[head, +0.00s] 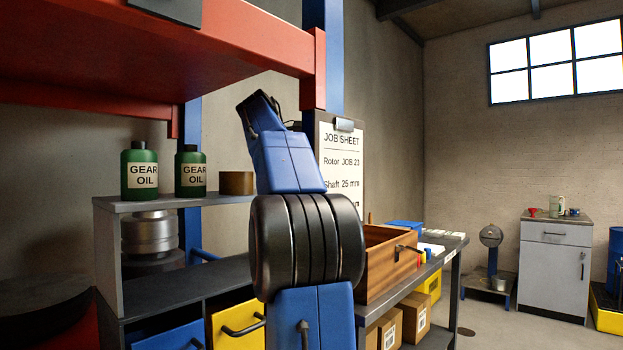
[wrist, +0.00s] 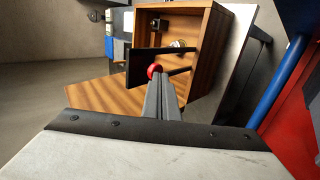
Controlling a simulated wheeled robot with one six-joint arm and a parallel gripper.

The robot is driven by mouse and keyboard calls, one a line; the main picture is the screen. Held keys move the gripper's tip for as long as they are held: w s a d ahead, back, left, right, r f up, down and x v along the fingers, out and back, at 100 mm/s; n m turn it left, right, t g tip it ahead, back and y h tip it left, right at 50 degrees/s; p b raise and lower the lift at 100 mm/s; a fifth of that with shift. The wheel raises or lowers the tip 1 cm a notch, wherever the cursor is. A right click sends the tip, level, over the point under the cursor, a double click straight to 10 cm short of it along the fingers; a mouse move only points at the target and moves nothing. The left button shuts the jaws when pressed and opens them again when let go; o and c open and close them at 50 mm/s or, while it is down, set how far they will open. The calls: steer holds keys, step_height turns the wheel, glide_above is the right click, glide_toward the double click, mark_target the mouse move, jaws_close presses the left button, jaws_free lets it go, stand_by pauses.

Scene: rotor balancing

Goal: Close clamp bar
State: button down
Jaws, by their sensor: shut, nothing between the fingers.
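In the wrist view, a black clamp bar (wrist: 141,68) with two thin side arms stands across the opening of a wooden box. A round red knob (wrist: 154,71) sits at the bar. My gripper (wrist: 159,80) is shut and empty, its fingertips right at the red knob; I cannot tell whether they touch. The wooden box (wrist: 203,63) is open, with a small metal part (wrist: 180,45) inside, partly behind the bar. The box also shows in the head view (head: 376,275), partly behind my blue arm, which hides my gripper there.
A grey bench (head: 447,256) carries the box, with cardboard boxes (head: 414,318) below. Left are a shelf with green oil bottles (head: 139,171) and a red overhead beam (head: 250,35). A white cabinet (head: 554,265) stands at the far right, with open floor before it.

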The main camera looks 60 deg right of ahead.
steer(key=d+r+v, duration=0.1)
steer(key=v, duration=0.7)
steer(key=shift+a, duration=0.2)
steer(key=shift+r, duration=0.15)
